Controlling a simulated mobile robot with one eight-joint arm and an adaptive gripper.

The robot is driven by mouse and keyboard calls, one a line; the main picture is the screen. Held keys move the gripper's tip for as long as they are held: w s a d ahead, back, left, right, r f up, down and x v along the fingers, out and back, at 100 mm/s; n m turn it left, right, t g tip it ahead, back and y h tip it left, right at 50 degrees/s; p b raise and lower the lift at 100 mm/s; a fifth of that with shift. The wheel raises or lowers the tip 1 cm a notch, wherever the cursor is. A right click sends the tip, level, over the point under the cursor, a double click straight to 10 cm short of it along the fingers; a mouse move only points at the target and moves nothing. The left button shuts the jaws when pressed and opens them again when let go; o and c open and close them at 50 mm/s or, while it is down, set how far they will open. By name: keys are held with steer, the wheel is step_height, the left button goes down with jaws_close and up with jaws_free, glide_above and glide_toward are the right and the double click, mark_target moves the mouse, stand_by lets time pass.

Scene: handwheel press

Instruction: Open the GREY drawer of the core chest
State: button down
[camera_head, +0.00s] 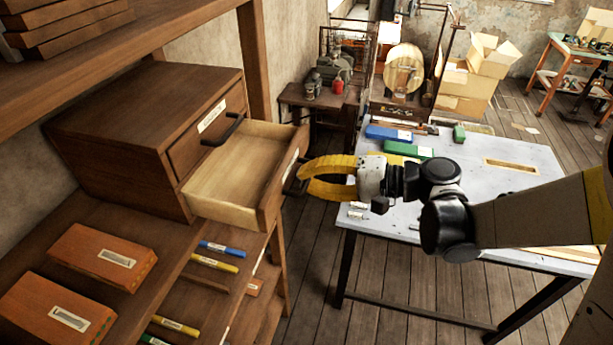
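The core chest (140,120) is a brown wooden box on the shelf at the left. Its upper drawer (205,135) is closed, with a white label and a dark handle. Its lower drawer (235,170) stands well pulled out, and the part of its inside that shows is pale and empty. The label words are too small to read, so I cannot tell which drawer is GREY. My gripper (302,180) has yellow fingers that curve together at the lower drawer's dark handle (292,185). The fingertips appear closed on this handle; the contact is partly hidden.
Two orange-brown boxes (103,257) and several coloured tubes (215,263) lie on shelves below the chest. A grey-topped table (450,215) with blue and green boxes stands right, behind my arm. Wooden floor (315,250) shows between shelf and table.

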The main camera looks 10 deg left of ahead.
steer(key=c, duration=1.5)
jaws_free()
steer(key=shift+d, duration=0.1)
steer(key=v, duration=1.2)
steer(key=shift+w, duration=0.1)
